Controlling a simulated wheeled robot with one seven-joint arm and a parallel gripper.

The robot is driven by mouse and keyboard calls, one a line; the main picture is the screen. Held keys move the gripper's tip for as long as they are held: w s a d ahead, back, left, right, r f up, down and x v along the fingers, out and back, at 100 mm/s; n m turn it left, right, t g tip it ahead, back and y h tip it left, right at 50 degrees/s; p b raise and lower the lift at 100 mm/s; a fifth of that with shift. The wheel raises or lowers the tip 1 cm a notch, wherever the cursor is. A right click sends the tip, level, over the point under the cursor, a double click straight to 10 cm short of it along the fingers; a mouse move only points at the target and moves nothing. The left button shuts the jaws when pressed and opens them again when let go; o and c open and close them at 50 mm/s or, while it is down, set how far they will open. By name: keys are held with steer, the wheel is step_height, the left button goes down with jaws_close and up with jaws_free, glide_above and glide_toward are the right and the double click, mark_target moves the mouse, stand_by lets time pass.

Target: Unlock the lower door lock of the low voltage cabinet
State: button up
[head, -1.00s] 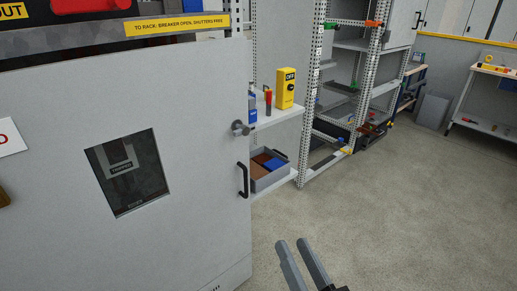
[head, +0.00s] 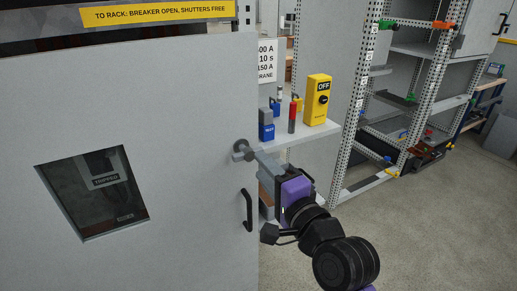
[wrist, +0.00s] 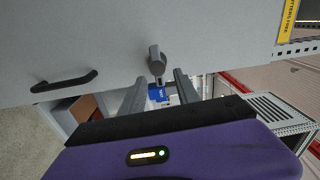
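The grey door lock knob (head: 242,150) sits near the right edge of the light grey cabinet door (head: 185,190), above a black pull handle (head: 247,210). In the wrist view the lock knob (wrist: 156,60) stands out from the door, just ahead of my fingertips and roughly between them. My gripper (head: 257,157) reaches in from the right in the head view, close beside the knob. In the wrist view my gripper (wrist: 160,77) is open, with a visible gap between its two fingers. I cannot tell whether either finger touches the knob.
A shelf (head: 310,135) behind the door's edge holds a yellow OFF box (head: 318,100), a blue padlock-like item (head: 266,124) and a red-topped item (head: 292,115). A perforated rack frame (head: 365,90) stands to the right. The floor (head: 440,220) at right is clear.

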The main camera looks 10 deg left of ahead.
mark_target(250, 156)
steer(key=shift+m, duration=0.3)
steer(key=x, duration=0.7)
steer(key=shift+w+a+f, duration=0.2)
steer(key=shift+a, duration=0.1)
jaws_close()
